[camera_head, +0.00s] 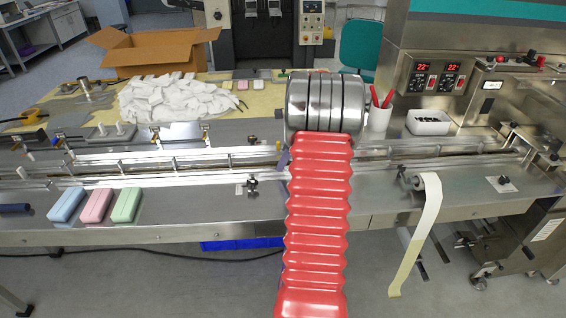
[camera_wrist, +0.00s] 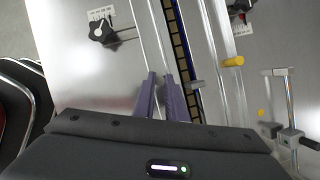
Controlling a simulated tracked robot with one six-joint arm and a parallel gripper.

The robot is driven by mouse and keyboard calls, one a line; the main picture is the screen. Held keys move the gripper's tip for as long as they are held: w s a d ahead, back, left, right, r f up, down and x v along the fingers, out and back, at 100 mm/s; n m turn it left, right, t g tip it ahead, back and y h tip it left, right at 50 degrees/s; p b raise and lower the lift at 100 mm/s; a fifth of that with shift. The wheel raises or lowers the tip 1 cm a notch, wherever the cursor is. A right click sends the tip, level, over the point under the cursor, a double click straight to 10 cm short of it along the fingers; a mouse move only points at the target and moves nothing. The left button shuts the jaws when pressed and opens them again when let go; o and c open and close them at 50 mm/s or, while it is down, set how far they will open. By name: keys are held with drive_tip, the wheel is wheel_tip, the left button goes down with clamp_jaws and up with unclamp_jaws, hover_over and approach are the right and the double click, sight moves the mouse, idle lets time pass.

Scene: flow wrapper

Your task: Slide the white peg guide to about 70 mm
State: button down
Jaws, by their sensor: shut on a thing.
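In the wrist view my gripper (camera_wrist: 159,74) has its two purple fingers close together on the near guide, the white peg guide, whose pale rail (camera_wrist: 159,30) runs up from between the fingertips. The white peg itself is hidden by the fingers. A black knob (camera_wrist: 102,31) with a rod and a printed scale (camera_wrist: 101,13) lies left of this rail; the scale reading is too small to tell. In the head view the knob (camera_head: 252,182) shows beside my red arm, which hides most of the gripper.
A metal bracket (camera_wrist: 290,110) stands farther right. Blue, pink and green packs (camera_head: 97,205) lie on the near ledge at the left.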

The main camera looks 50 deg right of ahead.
drive_tip(key=shift+s+a, duration=0.1)
idle(0.4)
drive_tip(key=c, duration=1.8)
unclamp_jaws()
drive_tip(key=shift+r, duration=0.1)
drive_tip(key=v, duration=1.3)
drive_tip(key=shift+s+r, duration=0.2)
drive_tip(key=shift+r, duration=0.1)
